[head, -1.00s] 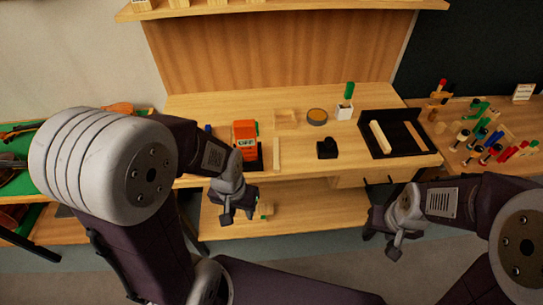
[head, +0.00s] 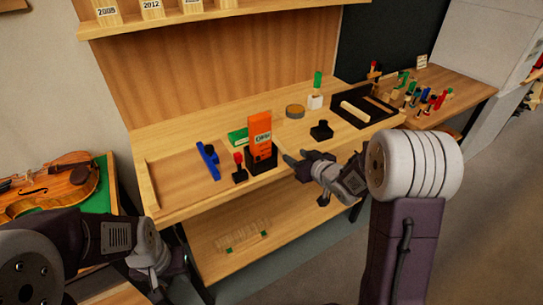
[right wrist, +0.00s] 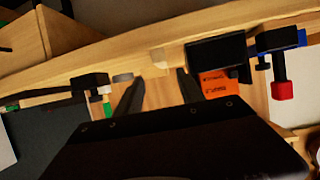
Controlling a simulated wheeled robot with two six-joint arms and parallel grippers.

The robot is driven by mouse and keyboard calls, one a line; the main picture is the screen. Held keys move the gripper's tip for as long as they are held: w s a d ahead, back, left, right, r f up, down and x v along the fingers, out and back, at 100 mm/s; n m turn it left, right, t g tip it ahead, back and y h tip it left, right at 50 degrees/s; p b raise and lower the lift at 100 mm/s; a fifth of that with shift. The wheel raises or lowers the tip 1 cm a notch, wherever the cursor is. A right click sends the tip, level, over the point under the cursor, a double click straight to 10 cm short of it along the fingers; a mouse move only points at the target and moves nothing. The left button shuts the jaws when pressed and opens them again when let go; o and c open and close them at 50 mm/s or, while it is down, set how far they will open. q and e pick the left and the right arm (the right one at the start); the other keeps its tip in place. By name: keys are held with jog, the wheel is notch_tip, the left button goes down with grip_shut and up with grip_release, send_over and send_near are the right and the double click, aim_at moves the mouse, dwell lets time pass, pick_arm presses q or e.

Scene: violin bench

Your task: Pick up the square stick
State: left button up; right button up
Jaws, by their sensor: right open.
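A pale wooden square stick (right wrist: 159,59) shows in the right wrist view, lying on the bench just beyond my fingertips and in line with the gap between them. My right gripper (right wrist: 160,78) is open and empty. In the head view my right gripper (head: 298,161) is low over the bench's front edge, right of the black holder, and I cannot make out the stick there; the gripper seems to hide it. My left gripper (head: 172,282) is at the lower left, away from the bench top; its jaws are unclear.
An orange packet (head: 260,132) stands in a black holder (head: 262,161) left of my right gripper. A black block (head: 321,131) is close on the right. A black tray (head: 340,98) with a cream block (head: 355,111) lies farther right. A violin (head: 52,186) is at the left.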

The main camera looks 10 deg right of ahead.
aim_at(283, 150)
jog(key=x, duration=0.3)
jog(key=shift+s, duration=0.1)
jog(key=shift+w+a+f, duration=0.1)
jog(key=shift+w+a, duration=0.2)
jog(key=shift+a, duration=0.05)
jog(key=b+x, duration=0.1)
jog(key=x, duration=0.4)
jog(key=shift+f, duration=0.1)
jog(key=shift+d, duration=0.1)
jog(key=shift+c, duration=0.6)
grip_shut()
